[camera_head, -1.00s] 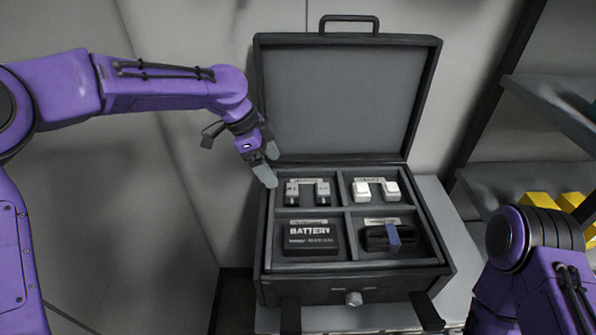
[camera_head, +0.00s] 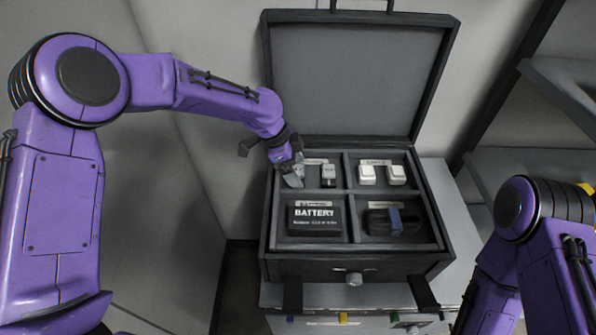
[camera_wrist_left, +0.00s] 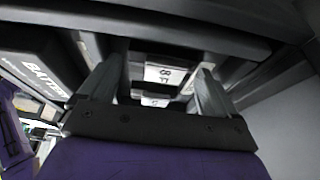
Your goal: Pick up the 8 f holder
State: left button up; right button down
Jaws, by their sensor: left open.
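Two small grey holders sit in the upper-left compartment of the open case; the right one (camera_head: 328,176) shows clearly in the head view. The left one is mostly hidden by my left gripper (camera_head: 293,175). In the left wrist view, a white label reading "8 F" (camera_wrist_left: 163,75) marks the 8 f holder, which lies between the two spread fingers of my left gripper (camera_wrist_left: 156,88). The gripper is open, with its fingertips low over the upper-left compartment. Whether a finger touches the holder cannot be told. My right gripper is out of view; only part of my right arm shows.
The case (camera_head: 357,72) stands on a grey cabinet with its lid up. A battery (camera_head: 315,217) fills the lower-left compartment. Two white blocks (camera_head: 367,174) sit upper right, a dark tool (camera_head: 391,222) lower right. Dividers and case walls surround the gripper closely. Shelves (camera_head: 560,95) stand at the right.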

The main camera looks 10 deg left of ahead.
pick_arm(q)
jog(key=c, duration=0.9)
